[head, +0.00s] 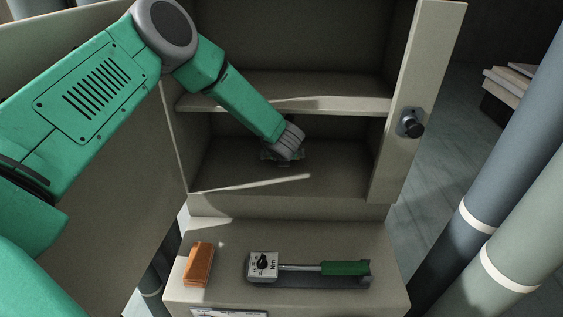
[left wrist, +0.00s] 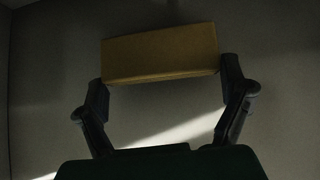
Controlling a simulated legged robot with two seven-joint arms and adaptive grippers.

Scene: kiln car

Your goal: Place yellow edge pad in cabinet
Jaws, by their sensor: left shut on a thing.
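The yellow edge pad (left wrist: 160,54) is a long block held between the two fingertips of my left gripper (left wrist: 163,76) in the left wrist view. In the head view my left gripper (head: 282,154) reaches into the lower compartment of the open cabinet (head: 225,168), below its middle shelf (head: 330,104). The pad is hidden behind the gripper there. I cannot tell whether the pad touches the compartment floor. My right gripper is not in view.
An orange block (head: 198,264) and a tool with a green handle (head: 345,268) lie on the ledge in front of the cabinet. A cabinet panel with a dark knob (head: 411,124) stands at the right. Thick pipes (head: 480,200) stand farther right. The upper compartment looks empty.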

